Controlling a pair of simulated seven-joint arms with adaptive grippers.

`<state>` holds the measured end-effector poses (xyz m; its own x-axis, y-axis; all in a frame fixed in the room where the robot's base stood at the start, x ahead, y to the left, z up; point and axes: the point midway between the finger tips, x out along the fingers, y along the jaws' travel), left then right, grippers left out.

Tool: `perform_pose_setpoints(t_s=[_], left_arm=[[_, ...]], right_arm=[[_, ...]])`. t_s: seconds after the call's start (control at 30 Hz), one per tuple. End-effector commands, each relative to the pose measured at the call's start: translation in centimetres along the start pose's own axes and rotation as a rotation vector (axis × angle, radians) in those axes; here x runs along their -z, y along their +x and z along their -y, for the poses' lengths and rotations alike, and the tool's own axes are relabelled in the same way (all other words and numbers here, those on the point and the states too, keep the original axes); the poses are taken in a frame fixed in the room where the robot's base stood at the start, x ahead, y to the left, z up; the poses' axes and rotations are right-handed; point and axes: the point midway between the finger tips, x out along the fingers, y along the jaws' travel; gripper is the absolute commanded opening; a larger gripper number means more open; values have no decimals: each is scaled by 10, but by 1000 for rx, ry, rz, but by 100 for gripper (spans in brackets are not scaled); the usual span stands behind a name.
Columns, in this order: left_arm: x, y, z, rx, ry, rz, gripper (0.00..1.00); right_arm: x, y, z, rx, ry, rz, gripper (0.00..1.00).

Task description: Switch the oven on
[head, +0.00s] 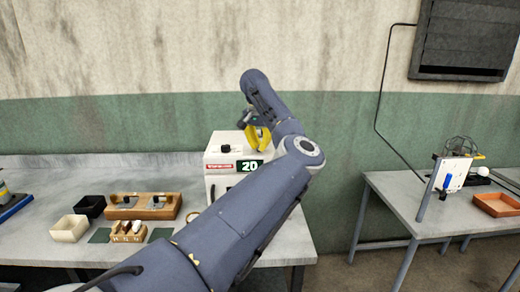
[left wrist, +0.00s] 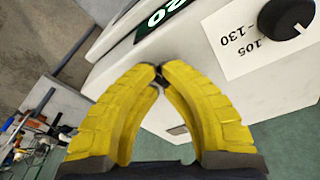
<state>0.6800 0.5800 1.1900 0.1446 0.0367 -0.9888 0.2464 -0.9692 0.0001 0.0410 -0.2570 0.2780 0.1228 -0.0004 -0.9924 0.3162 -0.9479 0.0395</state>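The oven (head: 218,157) is a white box on the left table, with a red label and a lit display (head: 249,166) reading 20. A black knob (head: 225,148) sits on its top. In the left wrist view the oven (left wrist: 190,45) fills the upper part, with the knob (left wrist: 285,18) beside a card reading 105-130. My left gripper (head: 258,138) has yellow fingers at the oven's right side. In the left wrist view its fingertips (left wrist: 158,74) meet, with nothing clearly held. A small dark part (left wrist: 178,130) shows between the fingers. My right gripper is out of view.
My left arm covers part of the oven and table. Left of the oven are a wooden holder (head: 168,211), a smaller wooden block (head: 118,236), a cream container (head: 70,229) and a black container (head: 91,205). A second table (head: 400,195) at right holds an orange tray (head: 494,207).

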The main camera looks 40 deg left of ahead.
Motion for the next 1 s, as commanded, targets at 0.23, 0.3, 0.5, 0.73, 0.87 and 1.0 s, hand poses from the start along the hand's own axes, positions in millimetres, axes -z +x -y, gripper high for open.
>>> perform_pose_setpoints(t_s=[0.23,0.3,0.5,0.73,0.87,1.0], left_arm=[[0,4,0,0,0,0,0],[-1,4,0,0,0,0,0],[-1,7,0,0,0,0,0],[-1,10,-1,-1,1,0,0],[-1,12,-1,-1,1,1,0],[-2,13,-1,-2,1,1,0]], right_arm=[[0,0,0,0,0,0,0],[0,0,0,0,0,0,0],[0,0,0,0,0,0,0],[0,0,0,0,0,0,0],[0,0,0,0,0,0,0],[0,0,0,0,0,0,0]])
